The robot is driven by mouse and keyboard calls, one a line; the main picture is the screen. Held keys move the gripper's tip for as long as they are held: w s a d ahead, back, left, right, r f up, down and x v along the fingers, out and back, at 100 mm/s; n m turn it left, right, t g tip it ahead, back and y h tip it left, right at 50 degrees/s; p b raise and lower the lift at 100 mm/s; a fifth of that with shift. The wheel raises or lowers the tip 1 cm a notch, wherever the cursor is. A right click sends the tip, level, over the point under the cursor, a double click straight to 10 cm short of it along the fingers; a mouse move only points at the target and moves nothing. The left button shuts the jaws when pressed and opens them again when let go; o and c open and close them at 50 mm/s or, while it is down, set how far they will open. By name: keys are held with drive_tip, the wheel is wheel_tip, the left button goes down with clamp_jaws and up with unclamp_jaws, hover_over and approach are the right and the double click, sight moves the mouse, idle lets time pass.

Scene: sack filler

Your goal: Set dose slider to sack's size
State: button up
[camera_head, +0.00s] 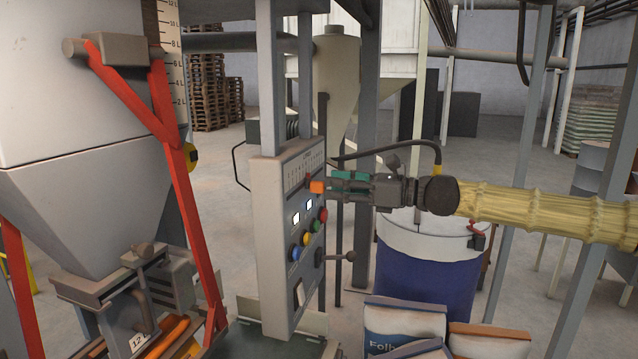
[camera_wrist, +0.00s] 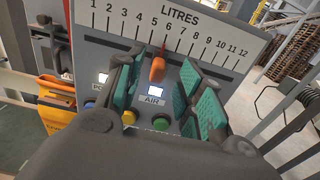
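The orange dose slider knob (camera_head: 317,186) stands out from the grey control panel (camera_head: 268,225), below its scale. In the wrist view the knob (camera_wrist: 157,69) sits under the LITRES scale (camera_wrist: 180,22), around the 5 and 6 marks; the exact mark is hard to tell. My gripper (camera_head: 335,183) points at the panel from the right. Its teal finger pads stand apart on both sides of the knob in the wrist view (camera_wrist: 163,88), with visible gaps. A tag reading about "12" (camera_head: 140,343) is on the filler spout at lower left; its unit is unclear.
Coloured buttons (camera_head: 306,240) and a black-knobbed lever (camera_head: 345,256) sit below the slider. A blue drum (camera_head: 425,280) stands behind my arm, with printed sacks (camera_head: 405,318) in front. Red struts (camera_head: 185,190) and a hopper (camera_head: 75,190) fill the left.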

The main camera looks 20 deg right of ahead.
sight(319, 183)
drive_tip(key=shift+x, duration=2.35)
drive_tip(key=shift+w, duration=0.1)
clamp_jaws()
